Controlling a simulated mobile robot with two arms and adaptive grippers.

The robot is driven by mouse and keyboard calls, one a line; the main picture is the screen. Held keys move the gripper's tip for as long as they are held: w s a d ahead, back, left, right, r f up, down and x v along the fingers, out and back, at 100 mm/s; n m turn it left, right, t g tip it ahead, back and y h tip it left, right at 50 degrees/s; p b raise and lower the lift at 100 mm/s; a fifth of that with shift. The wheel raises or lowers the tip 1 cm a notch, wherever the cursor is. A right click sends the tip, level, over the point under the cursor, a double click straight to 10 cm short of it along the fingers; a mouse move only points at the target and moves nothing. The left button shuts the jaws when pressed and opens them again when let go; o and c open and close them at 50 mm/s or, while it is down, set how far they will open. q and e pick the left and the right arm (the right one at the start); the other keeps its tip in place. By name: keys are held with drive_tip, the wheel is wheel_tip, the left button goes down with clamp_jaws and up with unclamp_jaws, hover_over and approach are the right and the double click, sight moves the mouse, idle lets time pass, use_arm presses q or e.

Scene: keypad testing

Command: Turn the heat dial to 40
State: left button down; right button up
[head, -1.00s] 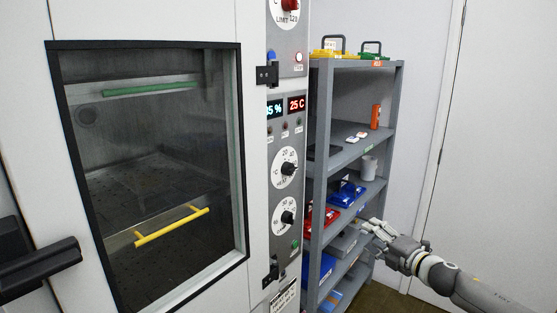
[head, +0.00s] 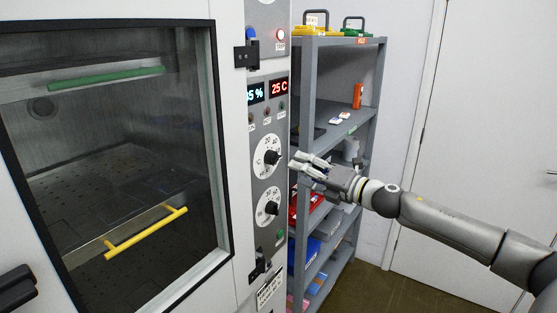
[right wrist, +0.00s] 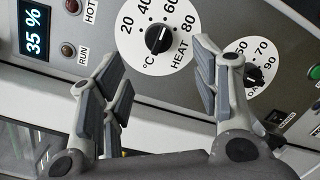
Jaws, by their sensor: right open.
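The heat dial (head: 268,157) is a white disc with a black knob on the grey control panel, the upper of two similar dials. In the right wrist view the heat dial (right wrist: 158,38) shows marks 20, 40, 60 and 80 and the word HEAT; the knob's exact setting is hard to read. My right gripper (head: 304,164) is just right of the dial in the head view. In the right wrist view the right gripper (right wrist: 160,72) is open and empty, its fingers spread either side below the knob, apart from it. My left gripper is not in view.
A second dial (head: 267,208) sits below the heat dial. The chamber door window (head: 120,150) fills the left. A grey shelf rack (head: 340,41) with boxes stands close behind my right gripper.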

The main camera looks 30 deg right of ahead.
sight(278, 160)
drive_tip(key=p+x, duration=0.2)
drive_tip(key=x, duration=0.1)
drive_tip(key=p+x, duration=0.3)
drive_tip(key=x, duration=0.1)
drive_tip(key=shift+w+r+p, duration=0.2)
drive_tip(key=shift+w+p, duration=0.05)
drive_tip(key=shift+p, duration=0.1)
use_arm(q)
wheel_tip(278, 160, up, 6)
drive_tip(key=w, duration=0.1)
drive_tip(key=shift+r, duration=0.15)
use_arm(e)
drive_tip(key=shift+w+a+f, duration=0.15)
drive_tip(key=shift+w+a, duration=0.1)
drive_tip(key=shift+w, duration=0.35)
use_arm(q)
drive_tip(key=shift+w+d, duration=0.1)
